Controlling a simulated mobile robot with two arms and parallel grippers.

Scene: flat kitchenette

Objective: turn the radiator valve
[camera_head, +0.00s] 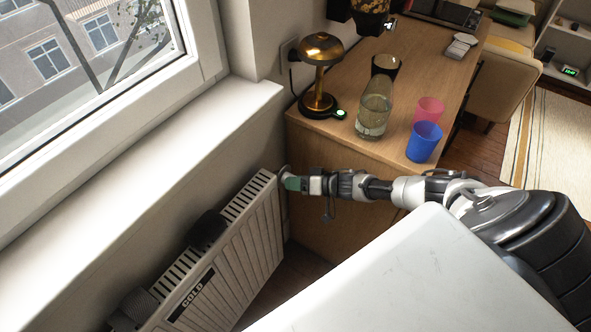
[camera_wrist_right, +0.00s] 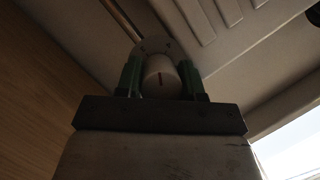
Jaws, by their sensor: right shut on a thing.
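The white radiator (camera_head: 240,262) stands under the window sill, with a dark label reading "COLD" on its front. The round white radiator valve (camera_wrist_right: 161,78) shows in the right wrist view, with a dark mark on its face. My right gripper (camera_wrist_right: 163,80) has its two green fingers on either side of the valve knob and is shut on it. In the head view my right gripper (camera_head: 290,182) is at the radiator's upper right end, where it mostly hides the valve. My left gripper is not in view.
A wooden cabinet (camera_head: 330,160) stands right of the radiator. On it are a gold lamp (camera_head: 321,50), a glass bottle (camera_head: 374,108), a blue cup (camera_head: 424,142) and a pink cup (camera_head: 430,106). Dark objects (camera_head: 207,229) sit on the radiator. The window sill (camera_head: 150,160) is bare.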

